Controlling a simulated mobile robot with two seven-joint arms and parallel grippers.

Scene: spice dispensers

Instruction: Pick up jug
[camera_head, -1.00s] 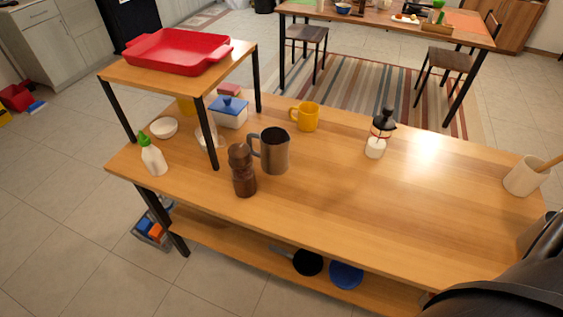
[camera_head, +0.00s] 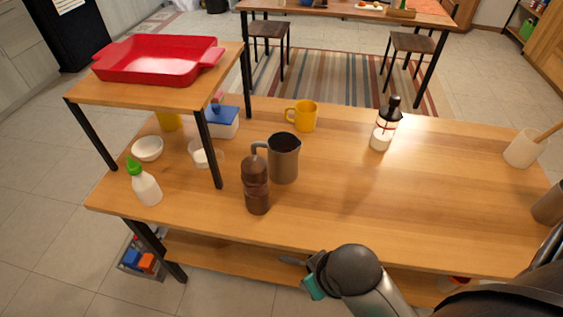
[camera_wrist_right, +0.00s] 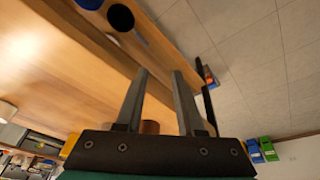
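The jug is a grey metal one with a dark inside (camera_head: 284,162), upright on the wooden table with its handle to the left. A brown wooden mill (camera_head: 256,186) stands close in front of it on the left. The jug cannot be made out there. My left gripper is out of view.
A raised shelf with a red dish (camera_head: 157,60) stands left of the jug. A yellow mug (camera_head: 302,115) is behind it, and a white dispenser with a dark top (camera_head: 385,126) is to the right. The right middle of the tabletop is clear.

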